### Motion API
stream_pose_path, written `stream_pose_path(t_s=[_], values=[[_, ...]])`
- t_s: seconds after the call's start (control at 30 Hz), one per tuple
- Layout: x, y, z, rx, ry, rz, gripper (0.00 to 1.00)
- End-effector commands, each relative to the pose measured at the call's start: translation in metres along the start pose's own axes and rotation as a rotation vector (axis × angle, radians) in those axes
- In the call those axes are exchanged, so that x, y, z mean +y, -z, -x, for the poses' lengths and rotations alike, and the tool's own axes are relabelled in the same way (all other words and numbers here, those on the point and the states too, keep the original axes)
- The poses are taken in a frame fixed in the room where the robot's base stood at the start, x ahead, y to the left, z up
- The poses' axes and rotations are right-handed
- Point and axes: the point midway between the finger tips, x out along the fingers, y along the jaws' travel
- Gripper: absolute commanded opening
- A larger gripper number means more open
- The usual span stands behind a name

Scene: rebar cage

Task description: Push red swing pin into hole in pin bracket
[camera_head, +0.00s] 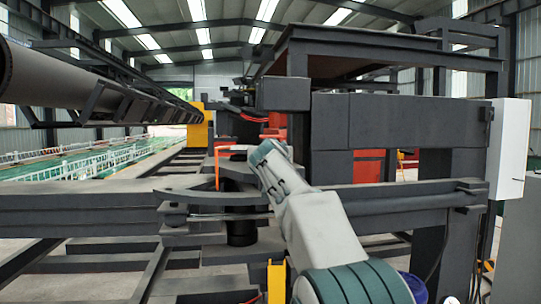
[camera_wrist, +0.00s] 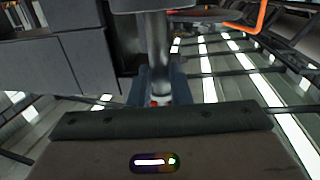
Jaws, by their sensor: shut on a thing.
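The red swing pin (camera_head: 217,168) shows in the head view as a thin orange-red bent bar, upright at left, with its top arm running right to my gripper (camera_head: 262,152). In the wrist view the bent orange-red bar (camera_wrist: 260,20) is at the upper right. My gripper's fingers (camera_wrist: 158,88) are shut there, with a small red patch (camera_wrist: 154,103) between them and a grey cylinder (camera_wrist: 158,45) in line with them. The exact grip is mostly hidden. The dark pin bracket (camera_head: 215,194) seems to be the plates below the bar; its hole cannot be made out.
A dark steel frame with a thick beam (camera_head: 400,122) stands right of my arm, with a white box (camera_head: 512,148) on its end. A long dark pipe-like beam (camera_head: 60,80) runs at upper left. Dark rails (camera_head: 80,208) cross the front. A yellow post (camera_head: 197,126) stands farther back.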

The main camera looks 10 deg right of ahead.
Motion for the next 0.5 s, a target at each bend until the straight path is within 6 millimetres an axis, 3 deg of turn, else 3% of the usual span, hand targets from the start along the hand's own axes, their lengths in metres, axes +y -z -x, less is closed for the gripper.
stream_pose_path(t_s=[0.5], values=[[0.0,-0.012,0.0,0.003,0.0,0.0,0.0]])
